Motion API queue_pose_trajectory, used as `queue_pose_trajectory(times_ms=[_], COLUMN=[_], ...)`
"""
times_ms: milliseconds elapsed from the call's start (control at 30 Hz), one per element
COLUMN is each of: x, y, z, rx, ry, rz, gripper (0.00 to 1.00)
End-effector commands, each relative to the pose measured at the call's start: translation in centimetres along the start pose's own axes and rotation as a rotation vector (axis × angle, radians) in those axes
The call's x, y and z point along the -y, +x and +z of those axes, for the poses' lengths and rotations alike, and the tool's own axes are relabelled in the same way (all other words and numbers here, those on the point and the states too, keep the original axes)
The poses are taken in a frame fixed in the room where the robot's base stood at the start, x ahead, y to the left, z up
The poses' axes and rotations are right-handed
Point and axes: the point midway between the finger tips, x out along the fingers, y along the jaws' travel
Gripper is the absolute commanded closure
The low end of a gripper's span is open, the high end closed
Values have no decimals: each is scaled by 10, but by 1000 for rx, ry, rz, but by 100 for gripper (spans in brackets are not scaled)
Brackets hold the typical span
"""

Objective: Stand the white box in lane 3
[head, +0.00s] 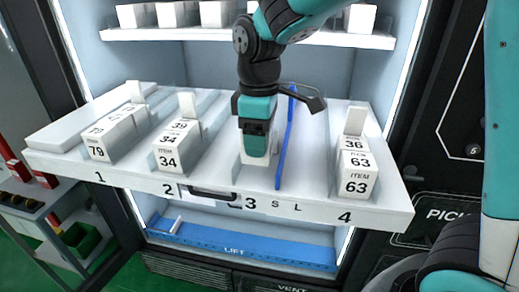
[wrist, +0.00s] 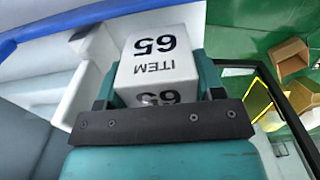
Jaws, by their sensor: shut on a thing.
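My gripper (head: 257,140) is pointing down over lane 3 of the white shelf (head: 215,190). It is shut on the white box, which shows as a small white part (head: 247,157) beside the fingers in the head view. In the wrist view the white box (wrist: 158,55) sits between the teal fingers, its label reading "ITEM 65" upside down. The box is low over the lane floor; I cannot tell whether it touches it. Most of the box is hidden by my gripper in the head view.
A blue divider (head: 286,140) runs along the right side of lane 3. White boxes stand in lane 2 (head: 168,155) on the left and lane 4 (head: 356,178) on the right. An upper shelf (head: 200,35) holds more boxes. The front of lane 3 looks clear.

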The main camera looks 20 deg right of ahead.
Motion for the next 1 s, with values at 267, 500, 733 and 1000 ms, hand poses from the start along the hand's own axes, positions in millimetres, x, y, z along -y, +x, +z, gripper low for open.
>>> queue_pose_trajectory(times_ms=[267,500,733,1000], x=[0,0,0,0], y=[36,37,39,38], z=[1,0,0,0], rx=[3,1,2,1], ry=[0,0,0,0], rz=[-2,-1,-1,-1], gripper=[63,63,16,13])
